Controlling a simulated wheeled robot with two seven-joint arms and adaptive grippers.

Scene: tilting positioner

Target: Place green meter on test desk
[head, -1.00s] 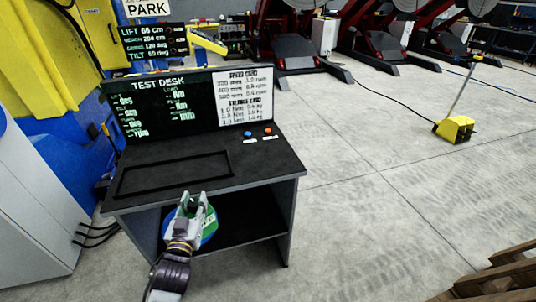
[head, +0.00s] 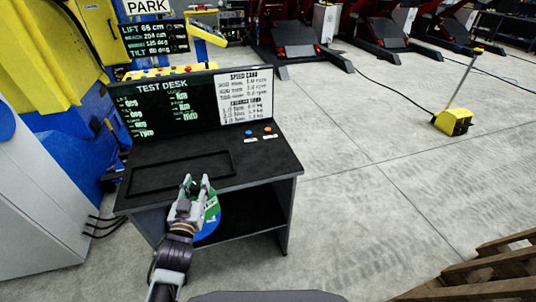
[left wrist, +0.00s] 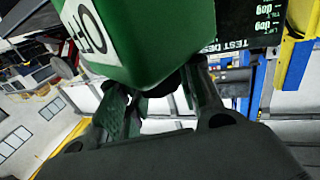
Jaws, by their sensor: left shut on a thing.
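The test desk (head: 250,160) is a dark bench with an upright sign panel, a framed rectangular area on its top and an open lower shelf. My left gripper (head: 196,183) is at the desk's front edge and is shut on the green meter (head: 212,207). The meter is mostly hidden behind the gripper in the head view. In the left wrist view the green meter (left wrist: 145,40) fills the top, with a white label bearing dark characters. A blue rounded patch (head: 207,230) shows just below the meter; I cannot tell whether it belongs to it. My right gripper is not in view.
The black frame (head: 180,175) on the desk top is empty. A blue button (head: 247,133) and a red button (head: 268,129) sit right of it. A grey cabinet (head: 35,200) stands left, a yellow pedal (head: 453,121) right. Wooden slats (head: 480,272) lie at lower right.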

